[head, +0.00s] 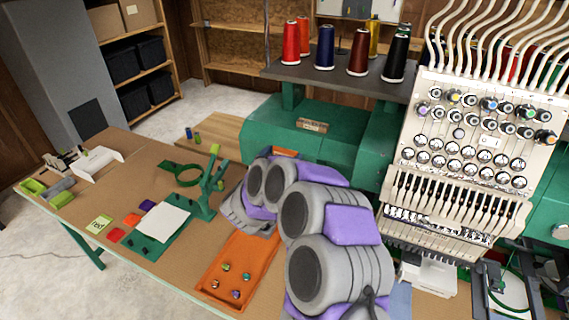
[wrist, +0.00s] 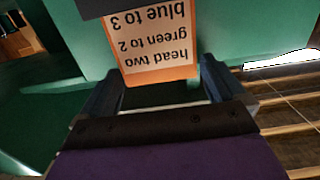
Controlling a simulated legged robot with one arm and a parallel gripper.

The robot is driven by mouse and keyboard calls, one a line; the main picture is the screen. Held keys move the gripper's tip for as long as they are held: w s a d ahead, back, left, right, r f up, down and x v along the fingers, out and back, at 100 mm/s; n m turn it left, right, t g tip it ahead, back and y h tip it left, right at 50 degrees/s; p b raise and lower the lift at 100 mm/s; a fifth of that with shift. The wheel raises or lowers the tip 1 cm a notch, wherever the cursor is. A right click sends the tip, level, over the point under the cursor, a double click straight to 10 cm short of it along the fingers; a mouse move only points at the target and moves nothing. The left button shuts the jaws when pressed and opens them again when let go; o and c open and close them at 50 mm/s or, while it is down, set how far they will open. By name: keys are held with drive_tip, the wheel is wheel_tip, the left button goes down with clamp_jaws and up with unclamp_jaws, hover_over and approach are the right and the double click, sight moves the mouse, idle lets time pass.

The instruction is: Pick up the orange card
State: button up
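The orange card (wrist: 148,66) has an orange border and a pale face with upside-down black print, including "head two", "green to 2" and "blue to 3". In the wrist view it is at top centre, against green metal. My gripper (wrist: 163,72) is open, with one dark finger on each side of the card's lower edge. I cannot tell whether either finger touches it. In the head view a strip of orange, likely the card (head: 286,152), shows just beyond my arm at the green machine. My fingers are hidden there by the arm.
The green machine body (head: 330,140) stands behind my arm, with thread cones (head: 325,48) on a shelf above. The needle head (head: 480,140) is close at right. On the brown table are an orange tray (head: 212,272) with several small spools, a white sheet (head: 163,222) and a green stand (head: 203,205).

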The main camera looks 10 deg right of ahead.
drive_tip(key=c, duration=0.7)
drive_tip(key=shift+r, duration=0.15)
drive_tip(key=shift+r, duration=0.25)
wheel_tip(320, 180, up, 4)
drive_tip(key=shift+f+p, duration=0.25)
drive_tip(key=shift+p, duration=0.45)
drive_tip(key=s+b, duration=0.1)
drive_tip(key=s, duration=1.5)
drive_tip(key=shift+r, duration=0.35)
